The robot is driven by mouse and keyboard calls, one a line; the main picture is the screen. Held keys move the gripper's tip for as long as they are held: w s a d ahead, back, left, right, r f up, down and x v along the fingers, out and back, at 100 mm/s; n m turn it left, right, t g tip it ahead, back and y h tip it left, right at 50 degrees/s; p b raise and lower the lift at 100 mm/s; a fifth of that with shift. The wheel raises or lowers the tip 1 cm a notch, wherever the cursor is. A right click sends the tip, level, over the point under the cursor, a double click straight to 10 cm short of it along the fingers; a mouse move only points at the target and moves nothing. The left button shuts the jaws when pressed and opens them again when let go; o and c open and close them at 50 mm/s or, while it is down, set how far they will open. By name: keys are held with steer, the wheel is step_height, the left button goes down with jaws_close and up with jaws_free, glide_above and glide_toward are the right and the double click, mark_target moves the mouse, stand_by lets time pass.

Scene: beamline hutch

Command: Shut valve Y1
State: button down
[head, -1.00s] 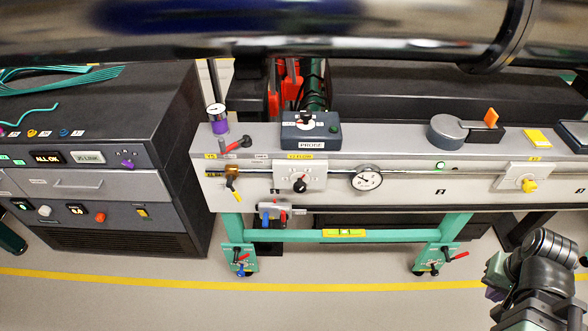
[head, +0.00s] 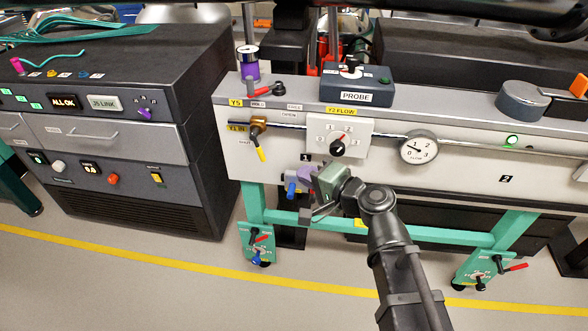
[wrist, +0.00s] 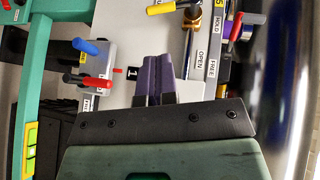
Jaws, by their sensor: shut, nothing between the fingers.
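Valve Y1, by the yellow "Y1 IN" label, has a brass body (head: 257,127) at the panel's left end. Its yellow-tipped lever (head: 262,152) points down and slightly right, across the horizontal pipe. In the wrist view the lever (wrist: 172,7) shows at the top edge, partly cut off, by the brass body (wrist: 193,20). My gripper (head: 306,175) is in front of the panel, below and right of the lever and apart from it. Its purple fingers (wrist: 158,78) are shut and empty, pointing towards the panel.
The Y2 flow knob (head: 338,147) and a dial gauge (head: 418,150) are right of Y1.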

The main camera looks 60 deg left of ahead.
steer(key=b+x, duration=0.2)
steer(key=x, duration=1)
steer(key=shift+s+a, duration=0.1)
steer(key=shift+a, duration=0.1)
steer(key=shift+s+a+f+b, duration=0.5)
steer(key=shift+s+f+b, duration=0.05)
steer(key=shift+b, duration=0.15)
steer(key=shift+r, duration=0.1)
glide_toward(264, 160)
steer(key=d, duration=0.3)
steer(key=d+f, duration=0.1)
steer(key=d, duration=0.1)
steer(key=shift+w+d+f, duration=0.1)
steer(key=shift+w, duration=0.2)
